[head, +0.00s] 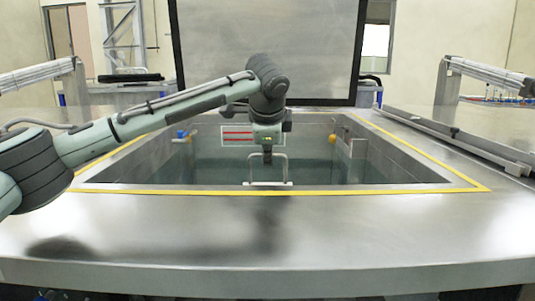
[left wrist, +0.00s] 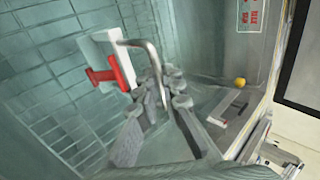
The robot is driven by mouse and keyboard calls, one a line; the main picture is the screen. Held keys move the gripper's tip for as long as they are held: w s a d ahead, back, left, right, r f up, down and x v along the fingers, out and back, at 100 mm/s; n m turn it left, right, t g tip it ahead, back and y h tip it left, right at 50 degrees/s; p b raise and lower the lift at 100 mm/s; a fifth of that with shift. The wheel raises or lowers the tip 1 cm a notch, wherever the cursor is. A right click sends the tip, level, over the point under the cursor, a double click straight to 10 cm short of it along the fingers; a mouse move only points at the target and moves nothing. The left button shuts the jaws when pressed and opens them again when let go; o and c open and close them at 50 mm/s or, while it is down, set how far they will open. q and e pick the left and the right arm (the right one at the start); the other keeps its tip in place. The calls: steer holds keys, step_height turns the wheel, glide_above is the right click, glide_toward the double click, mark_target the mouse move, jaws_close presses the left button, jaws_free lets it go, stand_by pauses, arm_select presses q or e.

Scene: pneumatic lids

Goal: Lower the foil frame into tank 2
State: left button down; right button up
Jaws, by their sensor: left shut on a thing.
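My left gripper (head: 267,158) hangs pointing down over the open tank (head: 420,180). It is shut on the pale metal handle (head: 268,184) of the foil frame, a bent rod. In the left wrist view the fingers (left wrist: 155,105) close around this rod (left wrist: 150,52). A white piece with a red part (left wrist: 108,75) shows beside the rod; I cannot tell if it belongs to the frame. The rest of the frame is hidden or too small to make out. No tank number is readable. My right gripper is not in view.
A yellow line surrounds the tank opening in the steel deck (head: 380,235). Inside are a red-striped sign (head: 237,135), a blue fitting (head: 181,134) and a yellow knob (head: 333,138). A large grey panel (head: 268,50) stands behind. A long rail (head: 455,135) lies at right.

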arm_select(q)
steer(key=shift+f, duration=0.7)
stand_by(0.4)
steer(key=c, duration=1.6)
jaws_free()
